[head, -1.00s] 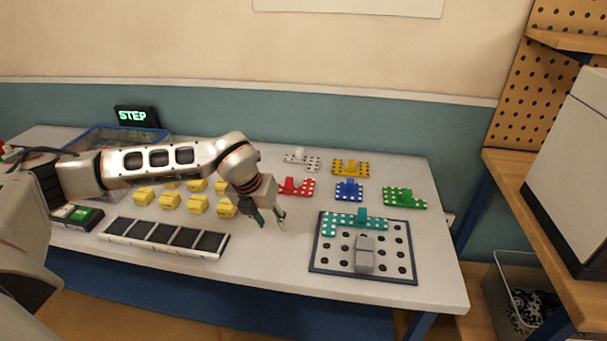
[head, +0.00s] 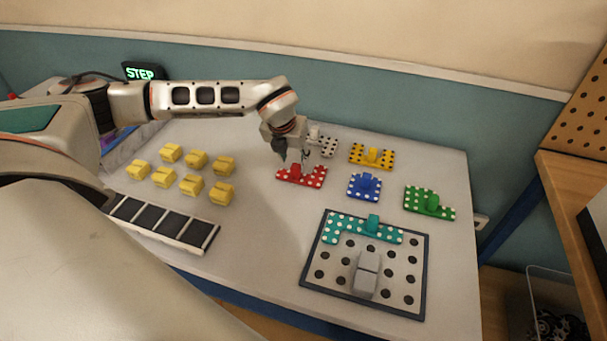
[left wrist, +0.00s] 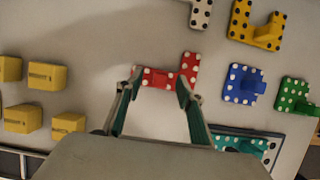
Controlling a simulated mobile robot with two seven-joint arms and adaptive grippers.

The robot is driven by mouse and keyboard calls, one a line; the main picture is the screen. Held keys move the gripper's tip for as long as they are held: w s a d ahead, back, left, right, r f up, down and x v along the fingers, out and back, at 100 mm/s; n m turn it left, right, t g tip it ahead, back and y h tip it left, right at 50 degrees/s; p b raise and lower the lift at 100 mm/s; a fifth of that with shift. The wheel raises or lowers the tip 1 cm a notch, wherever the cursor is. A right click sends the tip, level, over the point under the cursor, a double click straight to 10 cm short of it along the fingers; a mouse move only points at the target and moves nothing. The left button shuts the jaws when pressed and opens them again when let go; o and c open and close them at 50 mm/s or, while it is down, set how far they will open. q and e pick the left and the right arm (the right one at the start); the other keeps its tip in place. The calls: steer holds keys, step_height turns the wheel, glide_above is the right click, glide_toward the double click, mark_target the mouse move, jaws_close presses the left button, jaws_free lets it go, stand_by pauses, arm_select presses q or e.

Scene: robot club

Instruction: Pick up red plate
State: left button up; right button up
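The red plate (head: 313,180), with white dots and a raised red grip, lies flat on the white table. It also shows in the left wrist view (left wrist: 189,68), between and just beyond my left fingertips. My left gripper (head: 294,167) is over the red plate, pointing down. In the left wrist view (left wrist: 157,84) its fingers are apart with nothing held between them. The grip of the plate (left wrist: 155,78) lies in line with the gap. I cannot tell the exact height of the fingertips above it. My right gripper is not in view.
White (head: 328,147), yellow (head: 385,160), blue (head: 362,190) and green (head: 418,202) plates lie near the red one. A framed board (head: 313,273) holds a teal plate (head: 345,228) and a grey block (head: 365,275). Several yellow blocks (head: 190,185) and a dark-celled strip (head: 165,224) lie left.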

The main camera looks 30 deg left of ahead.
mark_target(297, 164)
arm_select(q)
steer(key=x, duration=0.3)
steer(key=shift+d+f, duration=0.2)
steer(key=shift+f, duration=0.2)
steer(key=shift+w+f, duration=0.2)
steer(key=shift+f, duration=0.15)
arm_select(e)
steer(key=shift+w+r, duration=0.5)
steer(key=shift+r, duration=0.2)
arm_select(q)
jaws_close()
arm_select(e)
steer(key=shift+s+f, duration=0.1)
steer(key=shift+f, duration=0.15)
arm_select(q)
steer(key=shift+r, duration=0.2)
